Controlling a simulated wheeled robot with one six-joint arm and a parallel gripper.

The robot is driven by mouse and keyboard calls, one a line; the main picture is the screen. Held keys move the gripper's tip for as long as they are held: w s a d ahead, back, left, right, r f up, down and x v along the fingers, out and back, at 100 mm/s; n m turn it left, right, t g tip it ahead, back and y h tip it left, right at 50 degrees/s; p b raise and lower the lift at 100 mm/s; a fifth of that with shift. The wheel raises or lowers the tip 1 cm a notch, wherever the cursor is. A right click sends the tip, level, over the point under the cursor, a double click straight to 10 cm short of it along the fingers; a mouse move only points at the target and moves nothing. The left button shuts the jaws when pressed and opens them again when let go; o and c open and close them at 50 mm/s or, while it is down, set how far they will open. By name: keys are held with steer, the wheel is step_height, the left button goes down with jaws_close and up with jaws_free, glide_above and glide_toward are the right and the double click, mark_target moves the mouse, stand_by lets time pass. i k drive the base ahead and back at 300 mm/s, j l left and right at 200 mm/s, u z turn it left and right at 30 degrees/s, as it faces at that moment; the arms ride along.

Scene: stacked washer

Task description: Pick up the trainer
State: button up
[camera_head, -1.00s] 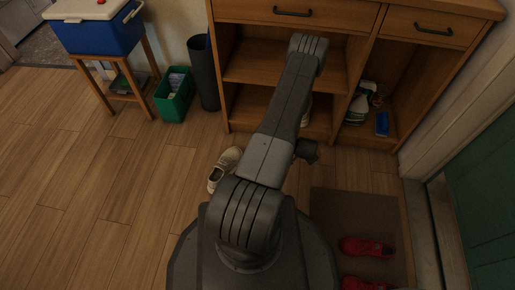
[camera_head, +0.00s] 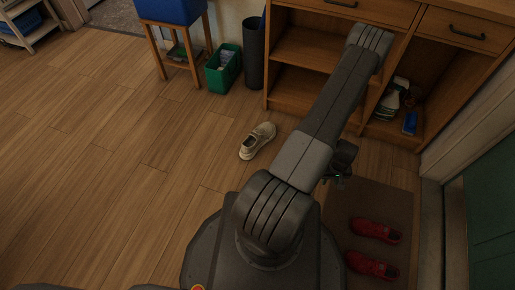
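A pale, off-white trainer (camera_head: 258,140) lies on the wooden floor in front of the cabinet, left of my arm. Two red shoes, one farther (camera_head: 375,230) and one nearer (camera_head: 371,265), lie on the brown mat at the lower right. My gripper (camera_head: 338,183) hangs under the wrist, right of the pale trainer and well apart from it, above the floor near the mat's far edge. It is small and dark here, so whether its fingers are open or shut is unclear.
A wooden cabinet (camera_head: 297,82) with open shelves stands at the back, holding a spray bottle (camera_head: 388,103) and a blue item (camera_head: 410,123). A green bin (camera_head: 223,70), a dark bin (camera_head: 254,55) and a blue cooler (camera_head: 172,8) on a stand are behind. The left floor is clear.

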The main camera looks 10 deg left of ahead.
mark_target(265, 133)
steer(key=j+z, duration=0.15)
steer(key=z, duration=1)
steer(key=i+j, duration=0.1)
steer(key=j, duration=0.6)
steer(key=i+j, duration=0.1)
steer(key=j, duration=1.25)
steer(key=i+j, duration=0.15)
steer(key=j, duration=0.55)
steer(key=i+j, duration=0.1)
steer(key=j, duration=0.6)
